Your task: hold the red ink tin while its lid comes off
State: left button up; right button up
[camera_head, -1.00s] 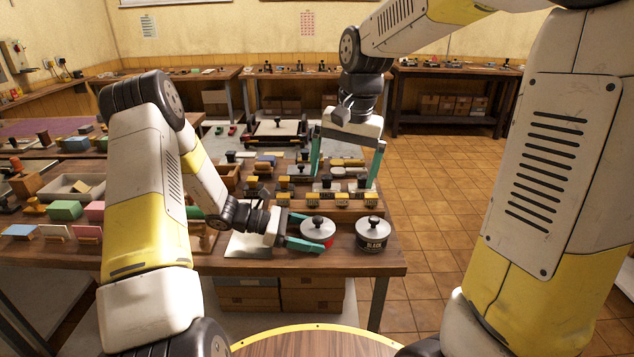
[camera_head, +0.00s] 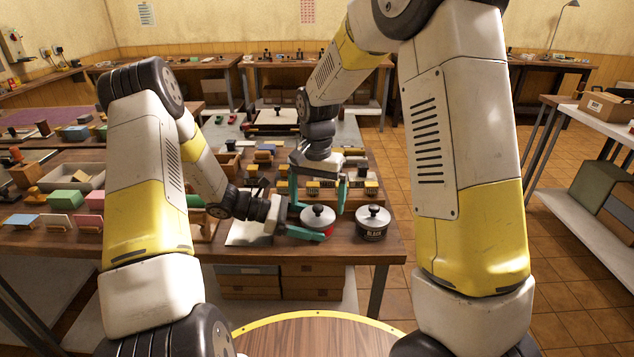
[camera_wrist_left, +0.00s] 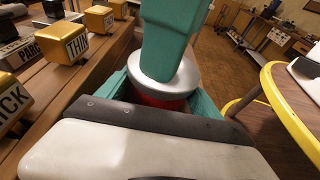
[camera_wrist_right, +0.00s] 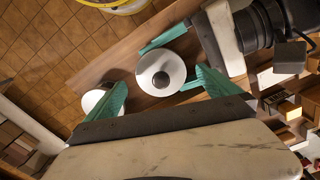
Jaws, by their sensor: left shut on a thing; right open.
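The red ink tin (camera_head: 329,231) stands on the table near its front edge, its silver lid (camera_head: 317,217) with a dark knob on top. My left gripper (camera_head: 314,232) is shut around the tin's body from the left; the tin's red side shows between the fingers in the left wrist view (camera_wrist_left: 158,98). My right gripper (camera_head: 317,194) is open, pointing down above and just behind the lid. In the right wrist view the lid (camera_wrist_right: 161,73) lies between the open right fingers, apart from them. One right finger partly hides the tin in the left wrist view.
A black-labelled tin (camera_head: 372,224) with a similar lid stands just right of the red one. A rack of labelled stamps (camera_head: 312,187) is behind. A pale sheet (camera_head: 248,233) lies to the left.

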aim_at(317, 208)
jog(key=shift+f, duration=1.9)
jog(key=c, duration=1.2)
jog(key=o, duration=0.5)
jog(key=c, duration=0.4)
jog(key=shift+r, duration=0.15)
jog(key=shift+r, duration=2.95)
